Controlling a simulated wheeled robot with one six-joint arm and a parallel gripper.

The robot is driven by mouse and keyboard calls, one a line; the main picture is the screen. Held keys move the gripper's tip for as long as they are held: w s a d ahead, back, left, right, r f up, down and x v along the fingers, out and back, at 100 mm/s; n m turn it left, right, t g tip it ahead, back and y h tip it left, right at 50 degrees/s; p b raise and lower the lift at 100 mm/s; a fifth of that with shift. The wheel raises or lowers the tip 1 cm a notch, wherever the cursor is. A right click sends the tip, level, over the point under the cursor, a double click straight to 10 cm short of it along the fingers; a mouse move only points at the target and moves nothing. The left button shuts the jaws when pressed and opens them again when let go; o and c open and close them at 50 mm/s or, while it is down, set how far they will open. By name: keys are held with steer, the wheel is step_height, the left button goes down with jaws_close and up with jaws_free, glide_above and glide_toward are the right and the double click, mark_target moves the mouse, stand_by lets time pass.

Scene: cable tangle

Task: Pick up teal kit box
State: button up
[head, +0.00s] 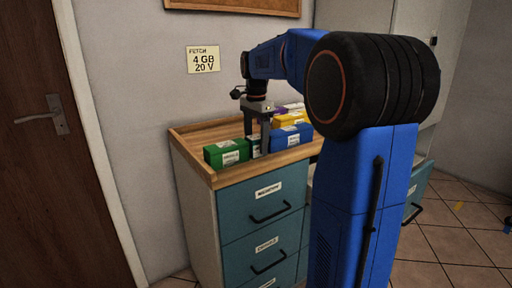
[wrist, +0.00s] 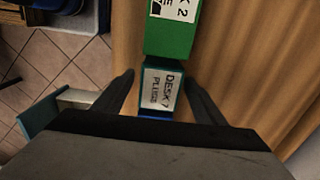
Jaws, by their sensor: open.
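The teal kit box (wrist: 162,90), with a white label reading "DESK 7 PLUGS", sits on the wooden cabinet top. In the wrist view it lies between the two fingers of my gripper (wrist: 160,78), one finger on each side. My gripper is open, with visible gaps between fingers and box. In the head view my gripper (head: 256,143) points down over the row of boxes, and only a small strip of the teal box (head: 255,147) shows between the fingers.
A green box (head: 227,152) stands directly to the left of the teal box. A blue box (head: 291,137) is to its right, with yellow (head: 291,119) and purple boxes behind. The wooden top (head: 195,133) has a raised rim. Teal drawers (head: 262,207) are below. A "FETCH 4 GB 20 V" note (head: 203,59) hangs on the wall.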

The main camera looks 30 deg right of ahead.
mark_target(256, 137)
steer(key=c, duration=1.2)
step_height(256, 137, up, 9)
steer(key=shift+r, duration=0.5)
